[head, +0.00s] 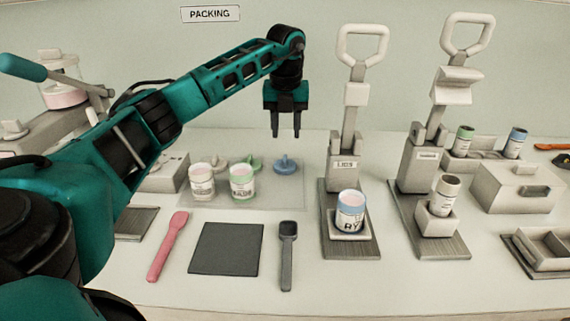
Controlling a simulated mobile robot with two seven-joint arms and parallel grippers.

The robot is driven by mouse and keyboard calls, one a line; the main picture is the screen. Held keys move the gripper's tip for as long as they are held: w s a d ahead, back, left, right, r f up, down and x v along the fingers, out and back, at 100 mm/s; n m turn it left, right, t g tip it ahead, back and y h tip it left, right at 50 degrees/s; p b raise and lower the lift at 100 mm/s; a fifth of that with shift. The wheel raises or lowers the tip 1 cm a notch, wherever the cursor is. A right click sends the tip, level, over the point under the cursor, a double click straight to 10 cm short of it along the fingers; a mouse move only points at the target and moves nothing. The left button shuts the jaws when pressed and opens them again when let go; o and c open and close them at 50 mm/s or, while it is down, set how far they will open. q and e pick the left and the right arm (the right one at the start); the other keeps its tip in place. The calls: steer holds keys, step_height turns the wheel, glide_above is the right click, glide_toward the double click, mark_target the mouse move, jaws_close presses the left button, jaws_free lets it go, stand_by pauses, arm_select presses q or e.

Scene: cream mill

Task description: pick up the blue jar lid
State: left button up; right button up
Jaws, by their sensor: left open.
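The blue jar lid (286,166) lies on a pale, see-through mat (262,199) at its back right, with its small knob pointing up. My left gripper (286,134) is open and empty. It points straight down above the blue lid, with a clear gap between the fingertips and the knob in the picture. A green lid (250,163) lies just left of the blue lid, partly behind a jar. My right gripper is not in view.
Two open jars, one with a white label (202,184) and one green-rimmed (242,184), stand left of the blue lid. A lever press (345,170) holding a blue-banded jar (350,212) stands to the right. A dark mat (227,250), pink spatula (167,248) and black scoop (287,255) lie in front.

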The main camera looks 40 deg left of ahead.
mark_target(285, 157)
arm_select(q)
steer(key=f, duration=0.5)
steer(key=a+f, duration=0.1)
steer(key=f, duration=0.2)
steer(key=shift+w+f, duration=0.1)
steer(key=shift+w, duration=0.25)
jaws_close()
